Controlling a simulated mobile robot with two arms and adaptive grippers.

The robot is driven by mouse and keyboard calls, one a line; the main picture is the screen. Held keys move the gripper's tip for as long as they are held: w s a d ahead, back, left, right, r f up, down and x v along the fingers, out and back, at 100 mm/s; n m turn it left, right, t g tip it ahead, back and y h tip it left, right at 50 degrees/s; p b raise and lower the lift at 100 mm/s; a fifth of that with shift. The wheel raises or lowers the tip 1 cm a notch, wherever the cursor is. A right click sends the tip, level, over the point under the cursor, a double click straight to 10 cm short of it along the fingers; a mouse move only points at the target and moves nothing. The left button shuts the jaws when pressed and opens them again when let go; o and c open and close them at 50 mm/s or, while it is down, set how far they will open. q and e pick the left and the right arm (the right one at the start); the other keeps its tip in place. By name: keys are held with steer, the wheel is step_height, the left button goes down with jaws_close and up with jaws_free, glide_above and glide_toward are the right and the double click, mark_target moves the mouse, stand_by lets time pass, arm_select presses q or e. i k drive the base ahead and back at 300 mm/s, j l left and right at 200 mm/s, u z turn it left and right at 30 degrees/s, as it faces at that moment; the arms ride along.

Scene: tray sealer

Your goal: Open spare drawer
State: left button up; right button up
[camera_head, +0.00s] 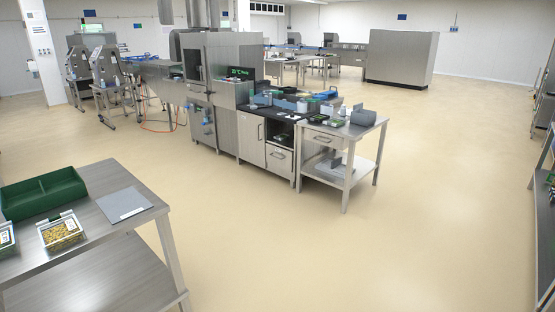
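Two drawers show in the head view. One drawer front (279,158) is low in the steel cabinet under the black counter, with an open niche above it. The other drawer (322,140) is under the top of the steel side table, with a dark bar handle. Both look shut. No readable label shows which is the spare drawer. A cabinet door (251,138) with a handle stands left of the niche. Neither of my grippers is in view.
A near steel table (150,190) at the left holds a green divided bin (42,193), a grey sheet (124,204) and filled trays (60,231). The side table (368,130) carries several items. Open floor (330,250) lies in front. Shelving (545,215) lines the right edge.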

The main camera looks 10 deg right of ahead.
mark_target(288, 153)
steer(key=i+z, duration=0.2)
steer(key=i, duration=0.6)
steer(key=i+j+z, duration=0.15)
steer(key=i, duration=0.65)
steer(key=i+l, duration=0.1)
steer(key=i, duration=0.65)
steer(key=i+l+z, duration=0.1)
steer(key=i, duration=0.7)
steer(key=i+j+u, duration=0.1)
steer(key=i+u, duration=0.6)
steer(key=i+l+u, duration=0.15)
steer(key=i+u, duration=0.2)
steer(key=i+j, duration=0.15)
steer(key=i, duration=0.3)
steer(key=i+j, duration=0.15)
steer(key=i, duration=0.3)
